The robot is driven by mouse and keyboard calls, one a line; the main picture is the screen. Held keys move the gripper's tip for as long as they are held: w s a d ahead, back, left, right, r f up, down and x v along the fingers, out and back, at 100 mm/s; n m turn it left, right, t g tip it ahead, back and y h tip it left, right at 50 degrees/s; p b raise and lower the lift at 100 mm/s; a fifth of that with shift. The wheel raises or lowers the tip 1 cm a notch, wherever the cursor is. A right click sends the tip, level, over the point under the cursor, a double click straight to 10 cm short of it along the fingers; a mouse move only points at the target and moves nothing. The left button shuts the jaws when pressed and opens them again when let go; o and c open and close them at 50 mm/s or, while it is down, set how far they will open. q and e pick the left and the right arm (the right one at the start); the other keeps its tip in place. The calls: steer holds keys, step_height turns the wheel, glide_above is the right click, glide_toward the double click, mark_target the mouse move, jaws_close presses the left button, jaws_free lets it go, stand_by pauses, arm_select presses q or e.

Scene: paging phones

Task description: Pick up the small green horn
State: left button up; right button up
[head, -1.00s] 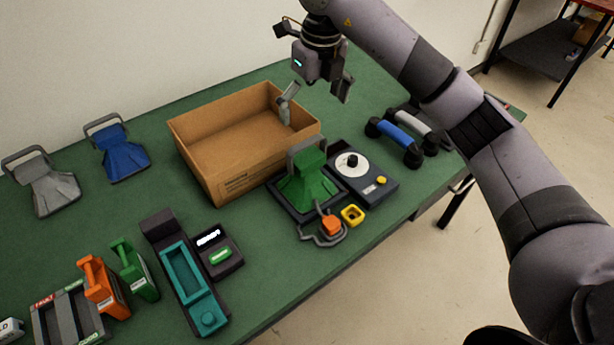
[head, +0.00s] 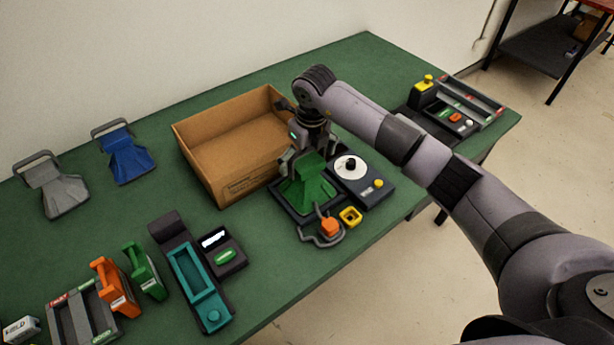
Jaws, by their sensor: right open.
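The green horn (head: 307,188) sits on a dark base in front of the cardboard box. It has a flared body; its grey handle, at the top, is now mostly hidden by my gripper. My right gripper (head: 308,158) is open, pointing down, directly over the top of the green horn with its fingers around the handle area. I cannot tell whether the fingers touch the handle. My left gripper is not in view.
An open cardboard box (head: 222,178) stands just behind and left of the horn. A dial unit (head: 361,178) is close on its right. An orange plug (head: 328,226) and a yellow socket (head: 350,216) lie in front. Blue (head: 124,160) and grey (head: 56,195) horns stand at the far left.

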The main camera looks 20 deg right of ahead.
steer(key=shift+f, duration=0.25)
steer(key=shift+c, duration=0.4)
steer(key=shift+w+r, duration=0.1)
steer(key=c, duration=1.8)
